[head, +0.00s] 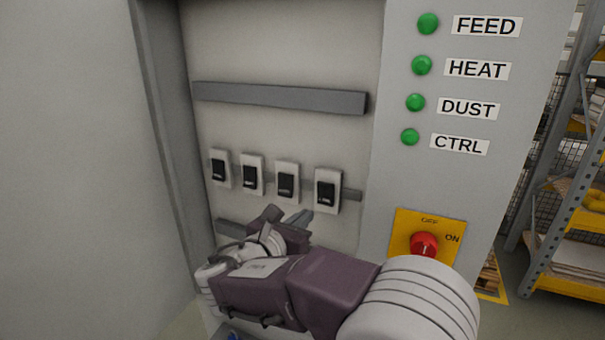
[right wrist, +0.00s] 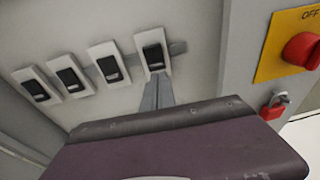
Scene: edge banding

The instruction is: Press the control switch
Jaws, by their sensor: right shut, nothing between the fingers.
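A row of several white switches with black rockers is mounted on a rail inside the cabinet. The rightmost switch (head: 327,190) also shows in the right wrist view (right wrist: 153,52). No readable label shows on the switches. A green light beside the CTRL label (head: 459,145) is on the panel at the right. My right gripper (head: 304,217) is shut and empty, its fingertips just below the rightmost switch; they also show in the right wrist view (right wrist: 158,88). I cannot tell whether they touch it. My left gripper is not in view.
A red rotary knob (head: 424,245) sits on a yellow plate to the right, with a red padlock (right wrist: 272,108) below it. A grey bar (head: 280,97) crosses the cabinet above the switches. The cabinet's left side wall (head: 165,120) is close. Shelving (head: 570,200) stands far right.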

